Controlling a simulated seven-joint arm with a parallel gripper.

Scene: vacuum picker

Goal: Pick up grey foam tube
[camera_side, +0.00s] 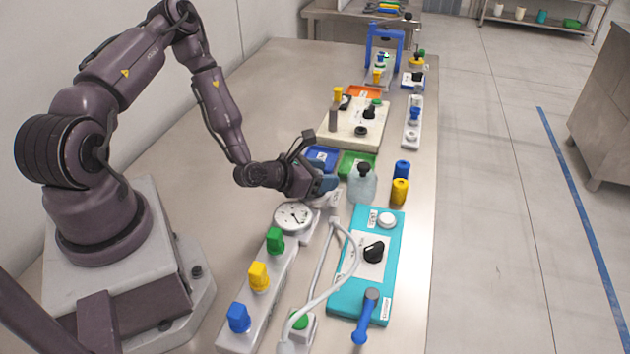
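An upright grey-brown cylinder (333,118) stands at the left edge of a cream board (348,139); it may be the grey foam tube, but I cannot tell for sure. My gripper (329,184) is low over the middle of the table, nearer the camera than that cylinder and apart from it. A pale fitting (334,201) at the top end of a white hose (352,255) is right at my fingertips. I cannot tell whether my fingers hold it, as they are small and partly hidden.
A grey bottle (362,187) with a black cap stands just right of my gripper. Blue (320,157) and green (357,164) trays lie behind. A round gauge (293,216), a panel with coloured knobs (262,297) and a teal box (383,273) are nearer.

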